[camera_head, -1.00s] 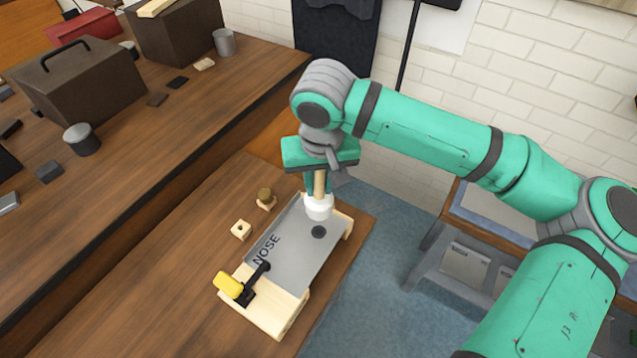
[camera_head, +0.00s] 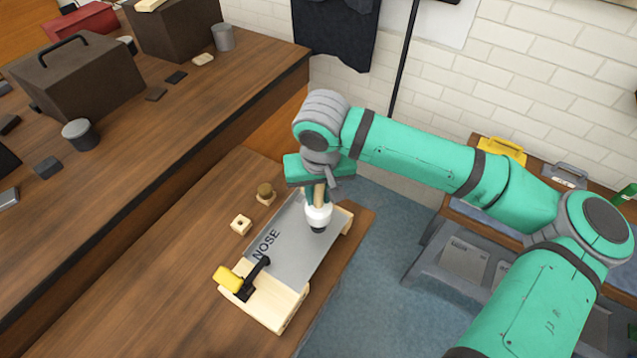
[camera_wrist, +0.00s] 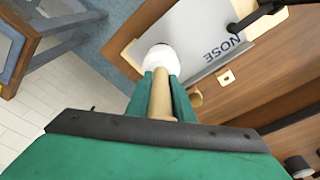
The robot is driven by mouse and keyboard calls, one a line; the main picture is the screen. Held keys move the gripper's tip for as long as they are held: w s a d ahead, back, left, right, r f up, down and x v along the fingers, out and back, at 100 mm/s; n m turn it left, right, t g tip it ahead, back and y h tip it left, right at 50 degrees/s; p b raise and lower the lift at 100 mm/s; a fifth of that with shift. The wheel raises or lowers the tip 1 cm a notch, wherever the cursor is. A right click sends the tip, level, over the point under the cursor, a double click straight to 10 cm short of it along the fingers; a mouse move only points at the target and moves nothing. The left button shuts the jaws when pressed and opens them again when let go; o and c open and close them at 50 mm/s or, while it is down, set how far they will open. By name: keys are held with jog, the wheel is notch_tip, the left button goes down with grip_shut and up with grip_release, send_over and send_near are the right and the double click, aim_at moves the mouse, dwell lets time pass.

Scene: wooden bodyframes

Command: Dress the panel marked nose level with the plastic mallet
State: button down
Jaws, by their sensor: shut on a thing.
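The grey panel marked NOSE (camera_head: 290,246) lies on a pale wooden frame (camera_head: 270,312) on the bench. A black clamp with a yellow handle (camera_head: 227,278) reaches over its near end. My gripper (camera_head: 317,186) is shut on the wooden handle of the white-headed mallet (camera_head: 318,214). The mallet hangs head-down over the panel's far end. The dark round spot there is mostly hidden by the head; I cannot tell whether the head touches the panel. In the wrist view, the mallet (camera_wrist: 160,58) extends from my gripper (camera_wrist: 162,85), with the panel (camera_wrist: 212,45) beyond.
A small wooden block with a hole (camera_head: 241,224) and a round-topped wooden piece (camera_head: 265,194) stand left of the panel. The bench's left part is clear. A higher bench with a dark toolbox (camera_head: 85,85) lies behind. A grey stand (camera_head: 465,258) is at the right.

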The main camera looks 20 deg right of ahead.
notch_tip(320, 180, down, 5)
jog(key=shift+r, duration=0.1)
notch_tip(320, 180, up, 8)
jog(key=shift+r, duration=0.2)
dwell(0.4)
jog(key=s+a+r, duration=0.2)
jog(key=s, duration=0.6)
jog(key=shift+s+a, duration=0.25)
jog(key=shift+s, duration=0.05)
jog(key=shift+w+f, duration=0.1)
